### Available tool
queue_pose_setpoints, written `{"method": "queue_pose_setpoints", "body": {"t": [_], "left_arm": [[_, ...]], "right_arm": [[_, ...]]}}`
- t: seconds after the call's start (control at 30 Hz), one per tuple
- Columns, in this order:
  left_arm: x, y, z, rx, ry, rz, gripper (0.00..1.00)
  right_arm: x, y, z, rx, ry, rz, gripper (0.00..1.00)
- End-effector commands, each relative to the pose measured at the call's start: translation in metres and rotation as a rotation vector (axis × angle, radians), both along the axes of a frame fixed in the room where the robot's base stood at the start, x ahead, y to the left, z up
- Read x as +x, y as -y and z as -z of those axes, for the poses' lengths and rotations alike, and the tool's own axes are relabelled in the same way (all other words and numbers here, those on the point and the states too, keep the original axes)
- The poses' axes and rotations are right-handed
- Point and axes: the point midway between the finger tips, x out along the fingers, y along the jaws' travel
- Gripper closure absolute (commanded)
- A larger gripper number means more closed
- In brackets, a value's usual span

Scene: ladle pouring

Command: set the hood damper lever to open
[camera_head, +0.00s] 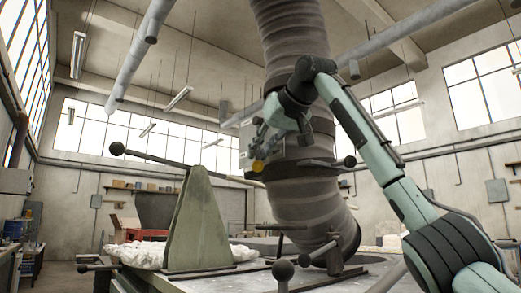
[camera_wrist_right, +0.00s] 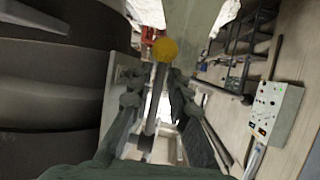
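The hood damper lever shows as a yellow knob (camera_head: 257,166) in front of the large ribbed duct (camera_head: 300,205). In the right wrist view the yellow knob (camera_wrist_right: 165,49) sits beyond the fingertips, and a thin grey rod (camera_wrist_right: 152,112) runs between the fingers. My right gripper (camera_head: 260,143) is just above the knob in the head view. In the wrist view its two fingers (camera_wrist_right: 156,84) stand apart on either side of the rod, open; I cannot tell whether either touches it. The fingers partly hide the lever's mount. My left gripper is not in view.
A green upright stand (camera_head: 200,225) with a black-knobbed bar (camera_head: 117,148) is left of the duct. Another black knob (camera_head: 283,269) is low in front. In the wrist view a control box (camera_wrist_right: 274,112) is at the right. Open air lies left of my right gripper.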

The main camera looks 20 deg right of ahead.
Motion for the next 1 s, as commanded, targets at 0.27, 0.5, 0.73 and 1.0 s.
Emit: {"method": "queue_pose_setpoints", "body": {"t": [0.27,0.5,0.73,1.0], "left_arm": [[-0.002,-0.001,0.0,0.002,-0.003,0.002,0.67],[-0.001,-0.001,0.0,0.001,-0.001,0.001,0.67],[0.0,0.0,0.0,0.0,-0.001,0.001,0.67],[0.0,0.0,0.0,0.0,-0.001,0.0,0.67]], "right_arm": [[-0.001,0.001,-0.001,0.001,0.003,0.001,0.81],[-0.028,0.006,-0.014,0.002,0.008,0.0,0.81],[-0.074,0.014,-0.033,0.001,0.006,0.0,0.81],[-0.105,0.021,-0.046,0.001,0.003,0.0,0.81]]}}
